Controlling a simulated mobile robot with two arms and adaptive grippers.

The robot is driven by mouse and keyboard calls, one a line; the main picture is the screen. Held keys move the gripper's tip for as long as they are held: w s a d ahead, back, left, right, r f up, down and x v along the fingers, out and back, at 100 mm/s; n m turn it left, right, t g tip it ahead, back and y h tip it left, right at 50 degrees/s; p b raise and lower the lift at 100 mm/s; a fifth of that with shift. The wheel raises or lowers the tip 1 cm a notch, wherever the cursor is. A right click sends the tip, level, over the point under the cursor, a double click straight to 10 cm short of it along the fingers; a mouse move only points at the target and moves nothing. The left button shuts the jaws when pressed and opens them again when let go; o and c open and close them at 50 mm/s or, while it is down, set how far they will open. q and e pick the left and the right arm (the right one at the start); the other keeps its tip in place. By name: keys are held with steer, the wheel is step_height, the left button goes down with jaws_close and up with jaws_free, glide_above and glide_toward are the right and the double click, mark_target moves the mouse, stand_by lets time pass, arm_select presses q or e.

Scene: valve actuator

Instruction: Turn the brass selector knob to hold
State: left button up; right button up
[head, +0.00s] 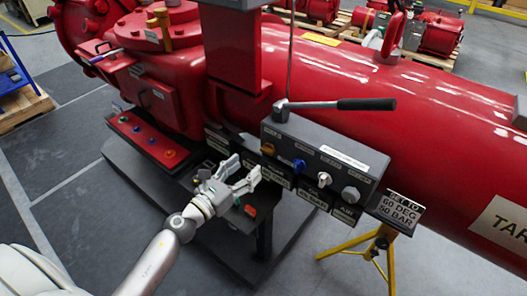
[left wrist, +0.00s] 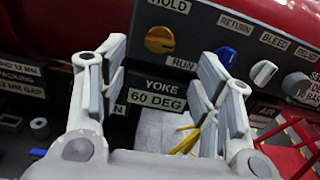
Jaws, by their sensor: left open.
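The brass selector knob (head: 268,149) is on the left end of the dark control box (head: 325,160). In the left wrist view the knob (left wrist: 160,39) shows round, with a HOLD label (left wrist: 169,6) above it and a RUN label (left wrist: 184,65) below right. I cannot tell surely which label it points to. My left gripper (head: 247,166) is open and empty, just short of the box and a little left of and below the knob. In the left wrist view its fingers stand apart, with the knob beyond and between them. My right gripper is not in view.
A blue knob (head: 299,164) is close on the right, then a silver switch (head: 324,179) and a grey knob (head: 350,194). A lever with a black handle (head: 366,104) is on top of the box. A YOKE 60 DEG plate (left wrist: 157,94) is below.

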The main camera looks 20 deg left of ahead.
mark_target(265, 152)
arm_select(q)
steer(key=p+x, duration=0.1)
steer(key=x, duration=0.8)
steer(key=c, duration=1)
